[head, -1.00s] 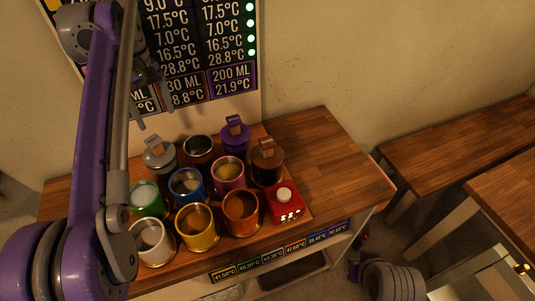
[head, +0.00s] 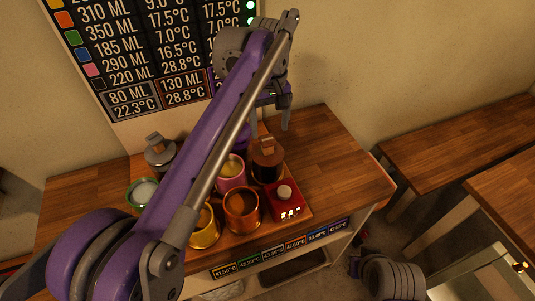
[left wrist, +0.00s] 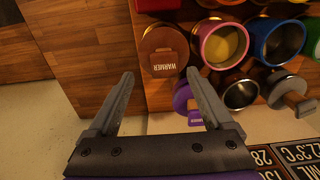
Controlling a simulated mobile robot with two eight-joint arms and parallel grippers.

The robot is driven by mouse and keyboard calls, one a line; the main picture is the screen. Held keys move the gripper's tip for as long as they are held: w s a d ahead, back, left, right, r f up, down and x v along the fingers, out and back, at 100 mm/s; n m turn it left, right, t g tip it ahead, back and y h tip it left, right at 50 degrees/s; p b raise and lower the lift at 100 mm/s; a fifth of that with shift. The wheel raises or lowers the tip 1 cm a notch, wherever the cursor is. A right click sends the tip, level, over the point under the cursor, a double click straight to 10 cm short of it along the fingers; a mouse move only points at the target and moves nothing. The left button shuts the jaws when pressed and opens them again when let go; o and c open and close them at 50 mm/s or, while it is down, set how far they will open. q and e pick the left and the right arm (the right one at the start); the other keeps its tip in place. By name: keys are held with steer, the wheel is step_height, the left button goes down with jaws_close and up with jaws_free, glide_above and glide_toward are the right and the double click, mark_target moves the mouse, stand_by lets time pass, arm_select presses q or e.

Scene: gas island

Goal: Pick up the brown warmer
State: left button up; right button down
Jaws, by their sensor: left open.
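The brown warmer (head: 267,161) stands upright at the back right of the group of cups, a dark vessel with a brown lid and handle on top. In the left wrist view the warmer (left wrist: 165,50) shows from above, its lid tab reading "WARMER", just beyond the fingertips. My left gripper (head: 270,130) is above and behind the warmer, with its fingers pointing down. In the left wrist view the left gripper (left wrist: 160,85) is open and empty, its fingers apart and not touching the warmer.
A pink mug (head: 231,176), a copper mug (head: 241,211) and a red timer-like box (head: 285,201) stand close to the warmer. A purple-lidded vessel (left wrist: 185,101) is close to one finger. The wooden table (head: 338,172) is bare to the right.

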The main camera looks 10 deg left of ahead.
mark_target(268, 139)
arm_select(q)
steer(key=shift+s+a+f, duration=0.1)
steer(key=shift+s+f, duration=0.05)
steer(key=shift+f, duration=1.35)
steer(key=shift+s+a+f, duration=0.1)
steer(key=shift+s+f, duration=0.05)
steer(key=shift+f, duration=1.35)
jaws_close()
